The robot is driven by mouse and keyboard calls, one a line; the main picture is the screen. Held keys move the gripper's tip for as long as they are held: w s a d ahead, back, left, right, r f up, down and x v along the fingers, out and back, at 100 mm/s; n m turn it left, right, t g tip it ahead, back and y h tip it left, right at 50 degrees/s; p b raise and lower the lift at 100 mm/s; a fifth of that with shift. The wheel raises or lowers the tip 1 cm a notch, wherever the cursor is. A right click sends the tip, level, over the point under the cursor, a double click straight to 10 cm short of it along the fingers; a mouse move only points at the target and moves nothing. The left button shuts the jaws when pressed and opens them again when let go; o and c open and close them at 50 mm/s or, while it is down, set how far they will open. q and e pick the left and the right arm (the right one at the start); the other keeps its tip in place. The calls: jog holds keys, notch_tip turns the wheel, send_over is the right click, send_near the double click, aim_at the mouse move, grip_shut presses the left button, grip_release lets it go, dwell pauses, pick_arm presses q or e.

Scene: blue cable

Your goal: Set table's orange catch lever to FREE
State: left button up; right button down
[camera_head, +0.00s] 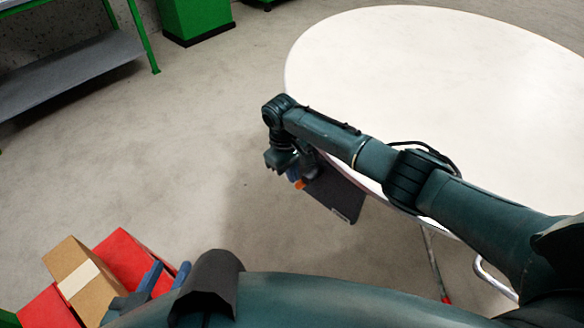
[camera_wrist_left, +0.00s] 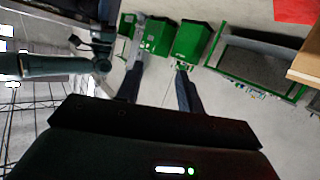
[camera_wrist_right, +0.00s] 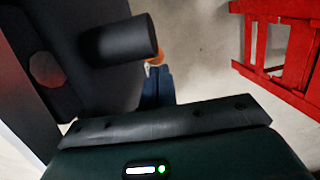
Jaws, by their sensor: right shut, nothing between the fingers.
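The white round table (camera_head: 430,75) has a dark panel (camera_head: 335,190) at its near left edge. A small orange part (camera_head: 299,184), which looks like the catch lever, shows beside the panel. In the right wrist view the orange part (camera_wrist_right: 155,59) is mostly hidden behind a black cylinder (camera_wrist_right: 125,40) and my fingers. My right gripper (camera_wrist_right: 158,72) is shut and empty, its blue fingertips right at the orange part; I cannot tell whether they touch. No FREE marking is readable. My left gripper (camera_head: 168,268) is open and empty, away from the table.
A cardboard box (camera_head: 78,270) and red boxes (camera_head: 130,258) are near my left gripper. A grey shelf with green posts (camera_head: 70,70) and a green bin (camera_head: 195,18) stand at the back left. The floor between is clear. A red frame (camera_wrist_right: 275,55) shows in the right wrist view.

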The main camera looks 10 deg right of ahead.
pick_arm(q)
jog(key=p, duration=0.1)
jog(key=d+g+p, duration=0.1)
jog(key=shift+w+d+f+p, duration=0.1)
jog(key=shift+w+f+p, duration=0.05)
jog(key=shift+w+p, duration=0.2)
pick_arm(e)
notch_tip(320, 180, up, 13)
jog(key=a, duration=0.1)
jog(key=shift+w+a, duration=0.3)
jog(key=shift+w, duration=0.1)
pick_arm(q)
jog(key=shift+c, duration=0.4)
